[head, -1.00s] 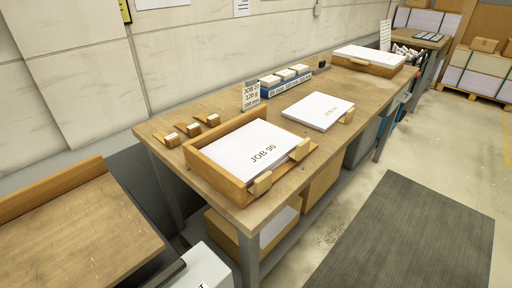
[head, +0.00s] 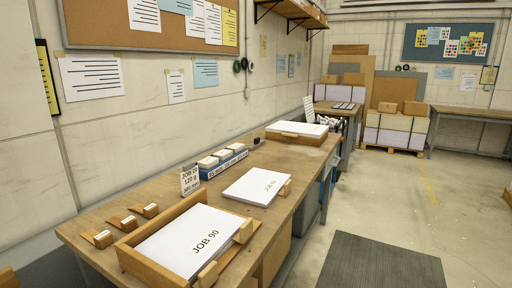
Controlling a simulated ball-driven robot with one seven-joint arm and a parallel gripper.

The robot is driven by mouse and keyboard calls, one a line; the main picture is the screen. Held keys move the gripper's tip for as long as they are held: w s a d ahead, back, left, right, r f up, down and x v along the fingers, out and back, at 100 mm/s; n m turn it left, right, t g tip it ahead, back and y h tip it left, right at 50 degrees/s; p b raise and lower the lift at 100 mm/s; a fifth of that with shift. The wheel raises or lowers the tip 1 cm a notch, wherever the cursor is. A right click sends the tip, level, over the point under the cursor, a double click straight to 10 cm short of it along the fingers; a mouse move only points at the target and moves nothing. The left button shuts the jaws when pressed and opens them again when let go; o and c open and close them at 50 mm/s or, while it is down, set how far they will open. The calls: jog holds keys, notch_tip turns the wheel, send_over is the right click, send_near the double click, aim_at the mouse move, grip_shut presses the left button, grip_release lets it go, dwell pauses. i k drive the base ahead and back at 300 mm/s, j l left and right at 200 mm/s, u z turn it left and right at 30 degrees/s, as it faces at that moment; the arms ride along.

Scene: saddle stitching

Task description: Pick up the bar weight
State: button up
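I cannot tell any one thing apart as the bar weight. On the long wooden bench (head: 247,193) lie small wooden blocks with white labels (head: 97,238) at the near left. A small dark object (head: 256,141) sits near the wall further back, too small to make out. A wooden tray (head: 143,266) holds a paper stack marked JOB 90 (head: 185,240). A second paper stack (head: 257,186) lies on the bench beyond it. My gripper is not in view.
A blue holder with white-topped blocks (head: 222,162) and a job card (head: 190,180) stand along the wall side. Another paper tray (head: 297,134) is at the far end. Floor right of the bench is open, with a dark mat (head: 382,262). Pallet and boxes (head: 397,128) stand behind.

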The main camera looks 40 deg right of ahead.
aim_at(258, 143)
jog(key=i+l, duration=0.1)
jog(key=l, duration=0.3)
jog(key=i+l, duration=0.15)
jog(key=l, duration=0.25)
jog(key=i+l, duration=0.1)
jog(key=l, duration=0.3)
jog(key=i+l, duration=0.15)
jog(key=l, duration=0.25)
jog(key=u, duration=0.05)
